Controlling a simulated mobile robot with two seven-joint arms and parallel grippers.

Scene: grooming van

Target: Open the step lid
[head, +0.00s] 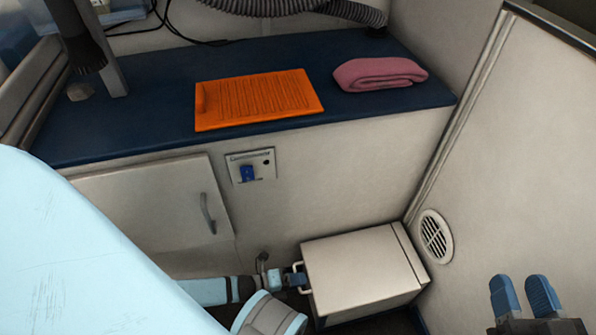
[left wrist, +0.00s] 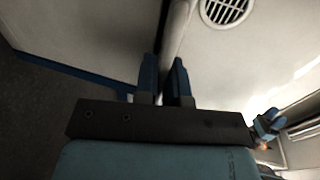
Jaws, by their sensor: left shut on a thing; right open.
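The step (head: 365,305) is a white box on the floor in the head view, against the right wall. Its pale lid (head: 355,255) lies flat on top and looks closed. A light handle (head: 299,265) sticks out on the left side of the box. My left gripper (head: 299,278) reaches in low from the left and is shut on the handle. My right gripper (head: 525,295) is open and empty at the lower right, apart from the step.
A blue-topped counter (head: 150,130) with an orange mat (head: 258,100) and a folded pink towel (head: 380,74) stands behind the step. A cabinet door (head: 150,210) is shut. A round vent (head: 436,237) is on the right wall. A light-blue surface (head: 75,250) fills the lower left.

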